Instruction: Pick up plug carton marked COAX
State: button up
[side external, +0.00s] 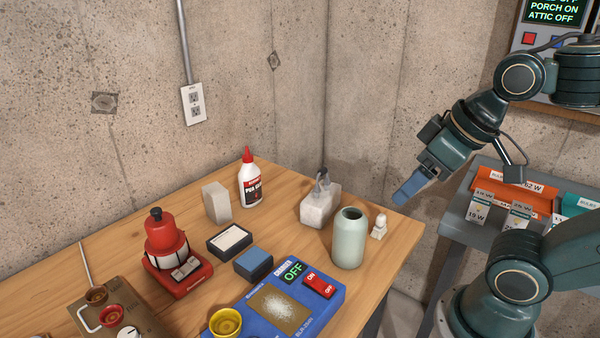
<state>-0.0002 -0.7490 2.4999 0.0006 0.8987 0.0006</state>
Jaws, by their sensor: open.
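I cannot make out a COAX marking on anything in the side external view. Cartons stand at the right on a grey rack (457,232): an orange carton (520,192) and a teal-and-white carton (577,208), with white tags reading watt numbers in front. Part of the rack is hidden by my arm. My gripper (408,191), with blue fingers, hangs in the air left of the rack, beyond the right end of the wooden table. It is open and I see nothing in it; the gap between the fingers hardly shows from this side.
A wall panel (545,30) hangs at the upper right.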

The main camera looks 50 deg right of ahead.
jog(key=w+f+m+t+h, duration=0.1)
jog(key=w+m, duration=0.2)
jog(key=w, duration=0.8)
jog(key=t+h, duration=0.2)
jog(key=t, duration=0.5)
send_near(216, 189)
jog(key=s, duration=0.1)
jog(key=s+r, duration=0.1)
jog(key=shift+s+a+r+n, duration=0.15)
jog(key=shift+s+r+n, duration=0.15)
jog(key=shift+s+n, duration=0.1)
jog(key=shift+x, duration=4.25)
jog(key=shift+f, duration=0.2)
jog(key=shift+a+x, duration=0.2)
jog(key=shift+x, duration=2.35)
